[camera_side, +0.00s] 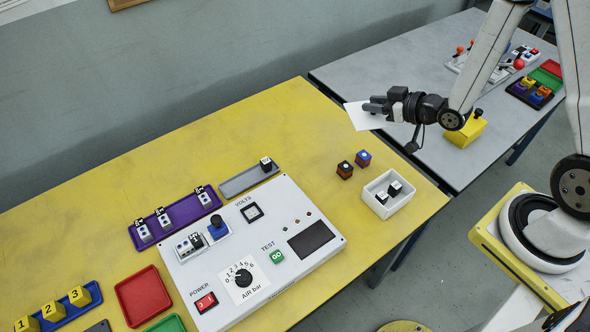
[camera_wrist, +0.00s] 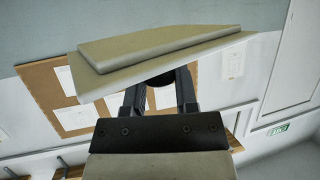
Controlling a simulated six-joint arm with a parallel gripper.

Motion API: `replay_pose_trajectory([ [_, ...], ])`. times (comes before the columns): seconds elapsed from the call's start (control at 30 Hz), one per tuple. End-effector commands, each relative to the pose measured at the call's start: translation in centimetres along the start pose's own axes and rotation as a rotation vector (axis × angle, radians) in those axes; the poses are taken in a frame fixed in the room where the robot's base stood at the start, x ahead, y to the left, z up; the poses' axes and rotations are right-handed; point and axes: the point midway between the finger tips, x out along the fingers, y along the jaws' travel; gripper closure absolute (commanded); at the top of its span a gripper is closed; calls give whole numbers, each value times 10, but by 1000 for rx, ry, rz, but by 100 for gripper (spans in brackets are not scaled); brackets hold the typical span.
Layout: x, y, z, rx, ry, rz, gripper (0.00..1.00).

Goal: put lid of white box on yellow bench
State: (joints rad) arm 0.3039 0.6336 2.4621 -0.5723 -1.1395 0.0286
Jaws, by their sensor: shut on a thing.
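The white lid (camera_side: 362,116) is a thin flat plate, held in my gripper (camera_side: 371,107) above the far right part of the yellow bench (camera_side: 290,125). In the wrist view the lid (camera_wrist: 165,50) lies across the fingertips of my gripper (camera_wrist: 160,85), tilted, with a stepped underside showing. The white box (camera_side: 388,207) stands open on the bench near its right edge, with two small black-and-white blocks inside. The lid is above and behind the box in the side view, apart from it. The exact height of the lid over the bench is hard to tell.
A white control panel (camera_side: 255,245) with a purple tray (camera_side: 172,222) and a grey tray (camera_side: 240,184) fills the bench's middle. The far part of the bench is clear. A grey table (camera_side: 340,70) stands behind.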

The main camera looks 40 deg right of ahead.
Motion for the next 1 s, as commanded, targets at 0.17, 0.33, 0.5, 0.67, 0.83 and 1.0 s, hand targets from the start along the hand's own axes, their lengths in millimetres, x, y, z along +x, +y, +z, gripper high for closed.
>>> replay_pose_trajectory([
  [0.17, -11, 2, 30, -32, -2, -85, 100],
  [0.33, -25, -2, 56, -68, -2, -174, 100],
  [0.5, -43, -12, 79, -106, -1, -264, 100],
  [0.67, -60, -22, 93, -136, 0, -333, 100],
  [0.83, -71, -30, 101, -155, -1, -374, 100],
  [1.0, -73, -33, 102, -161, 0, -385, 100],
])
